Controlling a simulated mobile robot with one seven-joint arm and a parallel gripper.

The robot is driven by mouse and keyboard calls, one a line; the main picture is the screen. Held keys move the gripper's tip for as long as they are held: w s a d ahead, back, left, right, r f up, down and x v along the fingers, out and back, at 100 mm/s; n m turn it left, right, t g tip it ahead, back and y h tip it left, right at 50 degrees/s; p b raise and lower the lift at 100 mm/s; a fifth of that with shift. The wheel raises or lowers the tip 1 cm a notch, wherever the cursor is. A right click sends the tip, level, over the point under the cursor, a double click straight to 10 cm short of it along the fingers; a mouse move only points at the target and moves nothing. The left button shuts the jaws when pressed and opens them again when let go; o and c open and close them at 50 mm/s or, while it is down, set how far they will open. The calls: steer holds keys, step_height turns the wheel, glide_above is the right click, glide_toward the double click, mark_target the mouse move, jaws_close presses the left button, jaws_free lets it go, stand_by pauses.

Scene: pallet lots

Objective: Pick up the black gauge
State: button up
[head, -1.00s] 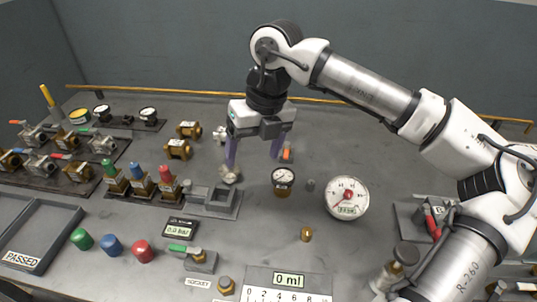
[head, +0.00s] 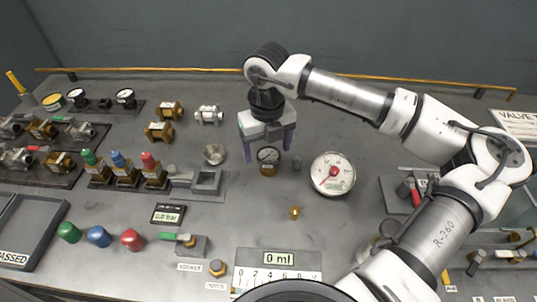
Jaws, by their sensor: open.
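A small round gauge with a dark rim, white face and brass-coloured lower body (head: 268,161) stands upright on the grey bench, near the middle of the head view. My gripper (head: 268,153) points down with its two purple fingers apart and nothing held. In the picture its fingertips lie on either side of the gauge's top; I cannot tell whether they are above or behind it. Two other black-rimmed gauges, one at the left (head: 76,96) and one at the right (head: 125,97), stand on a dark tray at the back left.
A large white dial (head: 333,188) stands right of the small gauge, with a small grey part (head: 297,164) between them. A round metal cup (head: 214,154) is to the left. A brass fitting (head: 294,212) lies in front. Bare bench surrounds these.

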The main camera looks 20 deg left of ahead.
mark_target(269, 155)
steer(key=f+p, duration=0.1)
steer(key=f, duration=0.3)
steer(key=shift+d, duration=0.2)
steer(key=shift+c, duration=0.4)
steer(key=shift+w, duration=0.1)
steer(key=c, duration=1.1)
steer(key=shift+o, duration=0.2)
steer(key=shift+r, duration=0.1)
step_height(269, 155, up, 20)
steer(key=b, duration=0.3)
